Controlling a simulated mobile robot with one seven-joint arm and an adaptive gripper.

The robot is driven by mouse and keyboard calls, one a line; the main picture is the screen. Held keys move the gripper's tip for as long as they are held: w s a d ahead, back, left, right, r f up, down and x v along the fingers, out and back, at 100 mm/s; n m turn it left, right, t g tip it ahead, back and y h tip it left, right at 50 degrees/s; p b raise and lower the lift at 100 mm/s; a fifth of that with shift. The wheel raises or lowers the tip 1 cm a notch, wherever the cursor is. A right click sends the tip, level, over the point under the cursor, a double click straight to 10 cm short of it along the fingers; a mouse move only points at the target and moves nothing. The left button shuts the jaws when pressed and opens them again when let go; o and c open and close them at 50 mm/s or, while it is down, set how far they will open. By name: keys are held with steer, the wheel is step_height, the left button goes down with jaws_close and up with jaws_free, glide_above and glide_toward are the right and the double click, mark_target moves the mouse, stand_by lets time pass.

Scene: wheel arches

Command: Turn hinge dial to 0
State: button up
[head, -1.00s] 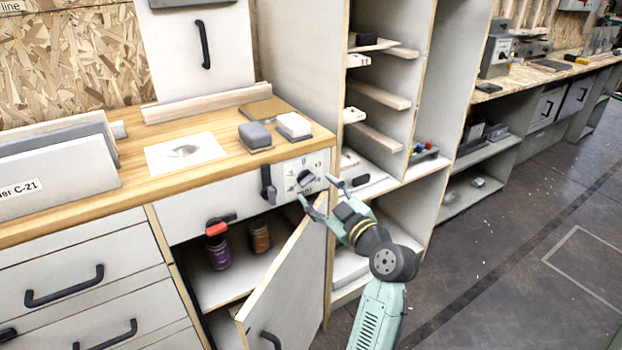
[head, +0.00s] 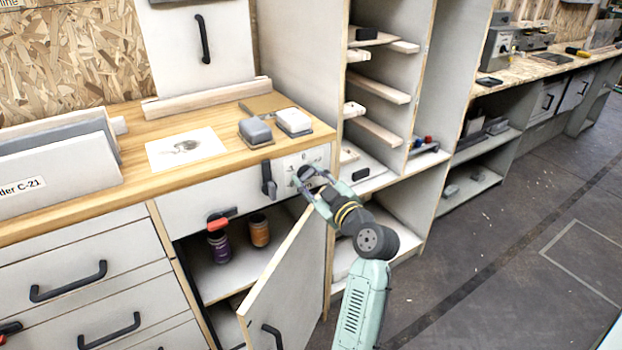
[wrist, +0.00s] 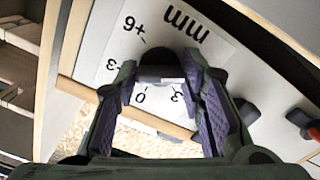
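The hinge dial (wrist: 160,73) is a dark knob on a white panel (wrist: 115,45) printed with numbers and "mm". In the wrist view the 0 (wrist: 141,97) is just below the dial, with a 3 on either side and a 6 above. My gripper (wrist: 160,80) has one finger on each side of the dial, and the fingertips appear to press against it. In the head view my gripper (head: 308,178) reaches the dial panel (head: 313,156) at the right end of the workbench front and hides much of the dial.
Left of the panel is a black handle (head: 268,180). Below, an open cabinet door (head: 285,270) stands out close to my arm, with two jars (head: 218,245) inside. Blocks (head: 293,122) rest on the worktop (head: 110,195). Open shelves (head: 380,130) stand to the right; the floor beyond is clear.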

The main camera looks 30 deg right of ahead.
steer(key=c, duration=0.6)
